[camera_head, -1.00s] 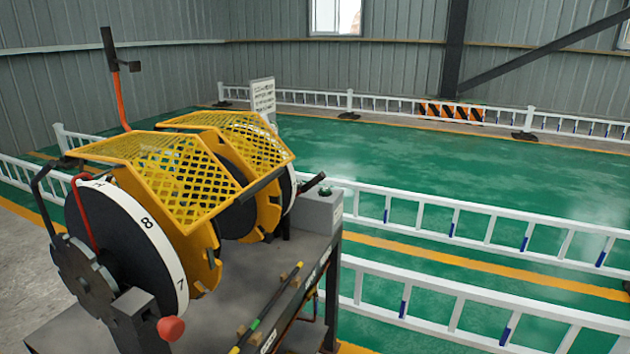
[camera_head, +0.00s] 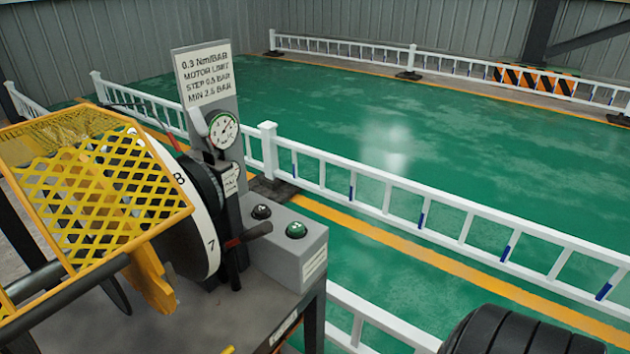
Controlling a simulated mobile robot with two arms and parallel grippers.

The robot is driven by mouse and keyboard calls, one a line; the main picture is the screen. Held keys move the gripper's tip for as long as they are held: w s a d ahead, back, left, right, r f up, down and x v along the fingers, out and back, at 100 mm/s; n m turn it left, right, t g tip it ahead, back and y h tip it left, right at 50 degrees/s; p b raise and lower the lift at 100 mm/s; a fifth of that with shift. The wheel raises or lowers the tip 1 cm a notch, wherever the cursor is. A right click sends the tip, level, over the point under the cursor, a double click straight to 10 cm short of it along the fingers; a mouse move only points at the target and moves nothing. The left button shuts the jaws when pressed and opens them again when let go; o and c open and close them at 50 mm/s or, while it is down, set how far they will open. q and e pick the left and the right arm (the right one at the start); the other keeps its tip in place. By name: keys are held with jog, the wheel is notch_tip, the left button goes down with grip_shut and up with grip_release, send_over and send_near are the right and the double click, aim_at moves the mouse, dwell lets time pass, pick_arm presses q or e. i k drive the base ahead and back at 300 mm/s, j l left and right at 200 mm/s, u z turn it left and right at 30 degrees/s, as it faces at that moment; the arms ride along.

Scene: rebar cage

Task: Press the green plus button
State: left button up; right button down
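The green button (camera_head: 296,230) sits on top of a grey control box (camera_head: 300,261) at the right end of the machine bench. A small light mark shows on its top, too small to read for certain. A black button (camera_head: 261,212) sits beside it to the left on the same box. Neither of my grippers is in view, and nothing is seen touching the buttons.
A gauge (camera_head: 223,130) and a sign panel (camera_head: 203,75) stand behind the box. A lever with a dark red grip (camera_head: 249,235) projects just left of it. Yellow mesh guards (camera_head: 100,190) cover the drums. White railings (camera_head: 390,195) run behind. A black ribbed shape (camera_head: 520,332) fills the lower right.

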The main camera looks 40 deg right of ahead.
aim_at(295, 228)
jog(key=l+u, duration=0.25)
jog(key=l, duration=1.55)
jog(key=i, duration=0.05)
